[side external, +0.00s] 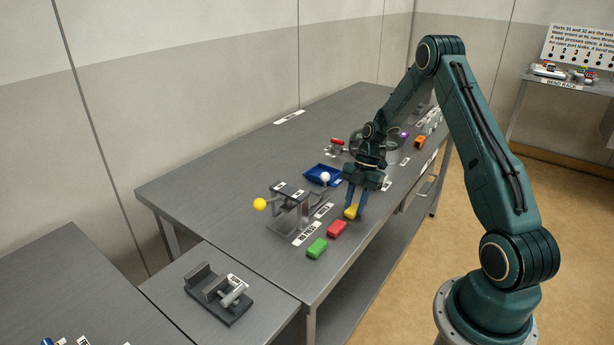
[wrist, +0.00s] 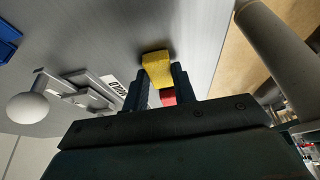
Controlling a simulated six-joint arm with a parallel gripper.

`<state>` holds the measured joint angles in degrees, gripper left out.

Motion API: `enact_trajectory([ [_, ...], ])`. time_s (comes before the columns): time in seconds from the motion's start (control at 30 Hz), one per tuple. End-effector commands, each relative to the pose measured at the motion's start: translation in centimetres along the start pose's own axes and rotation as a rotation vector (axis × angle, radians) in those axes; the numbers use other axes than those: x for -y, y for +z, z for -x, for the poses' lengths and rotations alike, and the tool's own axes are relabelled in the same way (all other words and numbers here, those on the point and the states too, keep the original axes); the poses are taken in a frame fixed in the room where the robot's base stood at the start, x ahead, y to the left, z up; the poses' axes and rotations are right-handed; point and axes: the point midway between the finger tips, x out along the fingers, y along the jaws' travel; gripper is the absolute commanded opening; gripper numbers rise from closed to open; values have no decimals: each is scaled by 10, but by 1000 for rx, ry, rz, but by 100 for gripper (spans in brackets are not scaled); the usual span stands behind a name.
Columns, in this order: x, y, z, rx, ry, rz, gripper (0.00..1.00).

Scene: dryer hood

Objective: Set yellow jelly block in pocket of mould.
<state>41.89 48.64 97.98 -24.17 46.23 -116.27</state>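The yellow jelly block (side external: 352,212) is at the tips of my gripper (side external: 356,205), at the back end of a row with a red and a green block. In the wrist view the yellow block (wrist: 157,68) sits between the two fingertips (wrist: 160,80), with a finger close along each side. I cannot tell whether the fingers press on it or whether it is off the table.
The red block (side external: 337,229) and green block (side external: 317,248) lie near the table's front edge. A blue tray (side external: 318,174) is behind the grey fixture. A dark-based fixture (side external: 218,308) stands on the lower side table. The table's back left is clear.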

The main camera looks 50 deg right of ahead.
Motion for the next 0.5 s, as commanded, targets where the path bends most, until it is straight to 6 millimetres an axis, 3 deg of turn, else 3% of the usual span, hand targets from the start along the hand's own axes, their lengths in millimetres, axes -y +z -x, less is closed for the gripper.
enact_trajectory([
  [0.5,0,-4,10,1,1,1,4],
])
